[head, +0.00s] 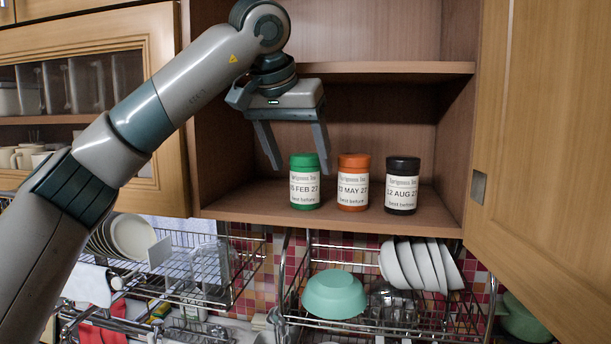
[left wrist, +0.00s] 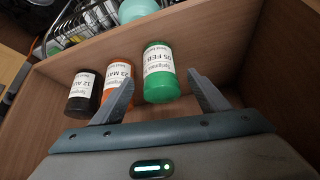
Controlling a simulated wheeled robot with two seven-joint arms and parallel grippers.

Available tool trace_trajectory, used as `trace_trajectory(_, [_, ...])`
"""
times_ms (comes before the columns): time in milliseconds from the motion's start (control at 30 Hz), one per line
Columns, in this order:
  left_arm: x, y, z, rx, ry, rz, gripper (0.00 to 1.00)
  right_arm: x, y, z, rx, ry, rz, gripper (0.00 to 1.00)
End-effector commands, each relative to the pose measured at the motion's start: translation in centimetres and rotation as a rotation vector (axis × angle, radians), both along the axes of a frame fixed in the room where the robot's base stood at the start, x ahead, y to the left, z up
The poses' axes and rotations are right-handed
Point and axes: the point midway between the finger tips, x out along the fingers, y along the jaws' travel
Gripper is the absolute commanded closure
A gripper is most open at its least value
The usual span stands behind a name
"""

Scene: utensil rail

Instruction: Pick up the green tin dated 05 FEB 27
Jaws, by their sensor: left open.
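The green tin (head: 305,182) stands upright on the lower cupboard shelf, at the left of a row of three. Its label reads "FEB 27", the first digits partly unclear in the head view; in the left wrist view the green tin (left wrist: 159,72) shows "05 FEB 2". My left gripper (head: 300,168) is open and empty, its fingers pointing down above and around the tin's left and top. In the left wrist view the left gripper (left wrist: 160,92) has its fingers on either side of the green tin, with no clear contact. My right gripper is not in view.
An orange tin (head: 353,182) dated MAY 27 stands right beside the green tin, then a black tin (head: 402,186) dated 12 AUG. The shelf (head: 250,207) is bare at the left. An open cupboard door (head: 540,150) is at the right. A dish rack (head: 340,322) hangs below.

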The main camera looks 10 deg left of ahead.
Motion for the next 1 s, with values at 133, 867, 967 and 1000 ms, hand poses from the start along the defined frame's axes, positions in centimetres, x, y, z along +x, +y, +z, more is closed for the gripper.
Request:
trace_trajectory(133, [1.9,-0.3,-0.4,0.002,0.004,0.001,0.31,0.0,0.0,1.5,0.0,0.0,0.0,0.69])
trace_trajectory(867, [3.0,-0.6,-2.5,0.001,0.0,-0.001,0.31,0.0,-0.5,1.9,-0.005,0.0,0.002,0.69])
trace_trajectory(967, [3.0,-0.6,-2.5,0.0,0.0,0.0,0.55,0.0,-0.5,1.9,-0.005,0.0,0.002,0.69])
trace_trajectory(1000, [3.0,-0.6,-2.5,0.0,0.0,0.0,0.65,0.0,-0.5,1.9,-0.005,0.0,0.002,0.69])
